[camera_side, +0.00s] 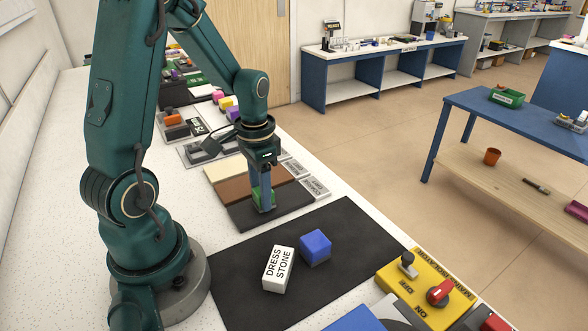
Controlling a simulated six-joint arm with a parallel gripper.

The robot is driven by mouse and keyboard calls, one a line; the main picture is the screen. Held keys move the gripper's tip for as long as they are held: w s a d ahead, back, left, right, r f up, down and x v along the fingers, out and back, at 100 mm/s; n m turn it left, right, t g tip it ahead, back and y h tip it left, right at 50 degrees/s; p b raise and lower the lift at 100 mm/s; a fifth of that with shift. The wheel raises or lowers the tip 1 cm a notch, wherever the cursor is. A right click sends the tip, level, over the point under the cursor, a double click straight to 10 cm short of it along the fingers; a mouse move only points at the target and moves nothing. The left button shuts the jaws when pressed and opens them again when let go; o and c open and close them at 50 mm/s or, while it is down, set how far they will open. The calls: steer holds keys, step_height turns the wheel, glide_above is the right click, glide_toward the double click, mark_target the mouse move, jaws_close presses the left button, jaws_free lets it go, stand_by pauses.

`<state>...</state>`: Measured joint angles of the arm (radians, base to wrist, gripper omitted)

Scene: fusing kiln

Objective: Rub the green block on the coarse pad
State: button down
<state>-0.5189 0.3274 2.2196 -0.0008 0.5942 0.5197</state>
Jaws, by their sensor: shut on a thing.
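My gripper (264,200) points down and is shut on the green block (256,195), which one finger partly hides. The block is at the dark grey pad (240,216), the nearest of three strips lying side by side. I cannot tell whether it touches the pad or hovers just above it. A brown pad (236,189) and a cream pad (222,172) lie behind. Small grey labels (315,188) stand at the pads' right ends; their lettering is too small to read surely.
A white block marked DRESS STONE (278,270) and a blue block (315,248) rest on a black mat (235,268) in front of the pads. A yellow panel (428,290) with a red knob stands front right. Several coloured items lie farther back along the bench.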

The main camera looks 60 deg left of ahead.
mark_target(288, 196)
steer(key=shift+w, duration=3.05)
steer(key=shift+s, duration=3.45)
steer(key=shift+w+r, duration=0.1)
steer(key=shift+r, duration=3.45)
